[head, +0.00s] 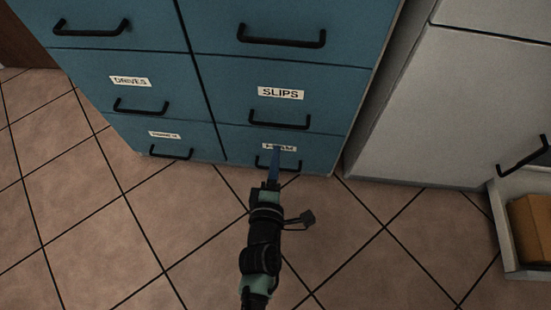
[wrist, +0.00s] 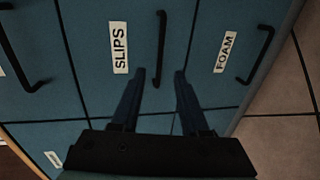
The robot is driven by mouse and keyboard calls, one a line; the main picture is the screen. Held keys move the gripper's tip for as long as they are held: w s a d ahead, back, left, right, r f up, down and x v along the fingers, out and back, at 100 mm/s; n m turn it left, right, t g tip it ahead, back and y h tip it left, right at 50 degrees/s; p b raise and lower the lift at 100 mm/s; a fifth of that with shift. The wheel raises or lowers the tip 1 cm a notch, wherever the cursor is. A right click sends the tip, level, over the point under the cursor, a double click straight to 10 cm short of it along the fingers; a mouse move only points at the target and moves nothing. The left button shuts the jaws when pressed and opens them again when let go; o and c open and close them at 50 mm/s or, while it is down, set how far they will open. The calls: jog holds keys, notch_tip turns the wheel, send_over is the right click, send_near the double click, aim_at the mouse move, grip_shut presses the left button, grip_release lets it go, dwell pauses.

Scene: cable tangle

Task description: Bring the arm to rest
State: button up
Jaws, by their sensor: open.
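My gripper (head: 275,152) is at the end of my arm, in front of the lower right drawers of a blue cabinet in the head view. In the wrist view, my gripper (wrist: 166,75) shows two dark blue fingers spread apart with nothing between them. I cannot tell whether the fingertips touch the cabinet.
The blue cabinet (head: 225,85) has several drawers with black handles, all looking shut. A grey-white cabinet (head: 440,110) stands to the right, with an open low drawer (head: 501,215) holding a brown box (head: 531,228). The tiled floor (head: 130,240) is clear in front.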

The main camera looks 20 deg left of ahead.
jog(key=shift+r, duration=0.1)
dwell(0.5)
jog(key=w+d+r+m+t+h+p, duration=0.1)
jog(key=w+d+r+m+t, duration=0.2)
jog(key=r, duration=1.2)
jog(key=w+d+r+m+t+h+p, duration=0.25)
jog(key=r+m, duration=0.35)
jog(key=r, duration=0.8)
jog(key=w+d+r+m+t+p, duration=0.15)
jog(key=w+d+r+m, duration=0.25)
jog(key=r, duration=1.1)
jog(key=s+d+r+m+t+p, duration=0.1)
jog(key=s+d+r+m+t, duration=0.2)
jog(key=s+r, duration=0.75)
jog(key=s+d+r+m+t+p, duration=0.15)
jog(key=s+r+m, duration=0.3)
jog(key=r, duration=1.25)
notch_tip(320, 180, up, 38)
jog(key=w+p, duration=0.1)
jog(key=p, duration=3.7)
jog(key=shift+a+m+t+h, duration=0.35)
jog(key=shift+t, duration=0.1)
